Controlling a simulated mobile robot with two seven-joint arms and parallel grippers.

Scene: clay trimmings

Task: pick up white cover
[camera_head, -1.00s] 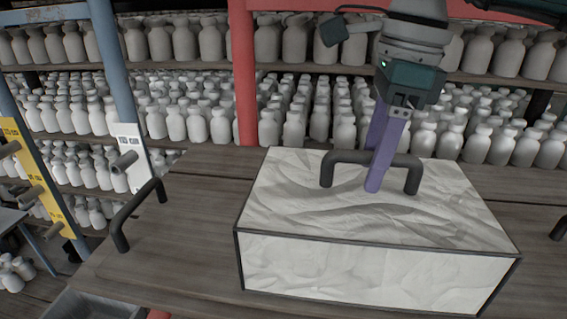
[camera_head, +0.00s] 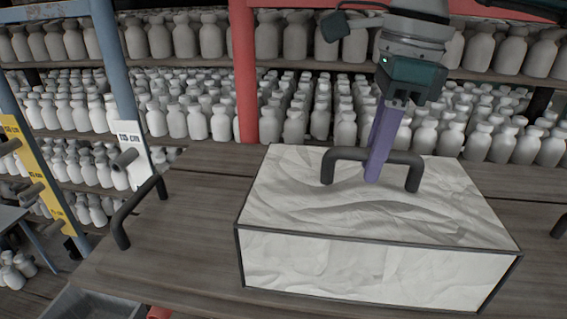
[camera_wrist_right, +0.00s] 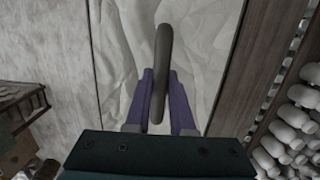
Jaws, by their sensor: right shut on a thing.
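The white cover (camera_head: 300,205) is a box shape with a crumpled, clay-like white surface and dark edges. It rests on the wooden table. A dark bar handle (camera_head: 413,175) stands on its top. My right gripper (camera_head: 374,172) reaches down from above with its purple fingers around the handle's crossbar, shut on it. In the right wrist view the handle (camera_wrist_right: 162,60) runs between the two purple fingers (camera_wrist_right: 160,92), with the white top of the cover behind. My left gripper is not in view.
The wooden table (camera_head: 190,215) has a dark handle (camera_head: 135,212) at its left and part of another at the right edge. Shelves of white bottles (camera_head: 290,110) stand behind, with a red post (camera_head: 243,75) and blue posts. A grey bin (camera_head: 95,303) is at the lower left.

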